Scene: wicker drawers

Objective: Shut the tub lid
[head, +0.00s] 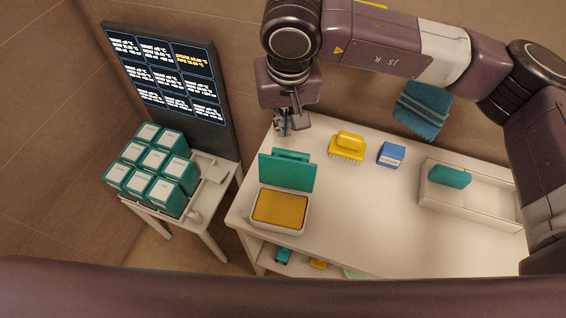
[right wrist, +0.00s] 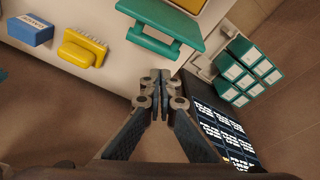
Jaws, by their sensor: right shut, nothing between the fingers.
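The tub (head: 279,211) is white with an orange-yellow inside and stands at the left front of the white table. Its teal lid (head: 287,172) stands open, raised at the tub's back edge. The lid also shows at the top of the right wrist view (right wrist: 163,27), with part of the tub (right wrist: 189,4) beyond it. My right gripper (head: 283,130) is shut and empty, behind the lid near the table's back left edge. In the right wrist view its fingertips (right wrist: 160,75) are together, apart from the lid. My left gripper is not in view.
A yellow brush (head: 347,147) and a blue box (head: 391,154) lie right of the lid. A white tray (head: 464,195) with a teal item is at the right. A side table (head: 213,207) with teal boxes (head: 152,167) stands left, below a dark display (head: 170,75). The table's middle is clear.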

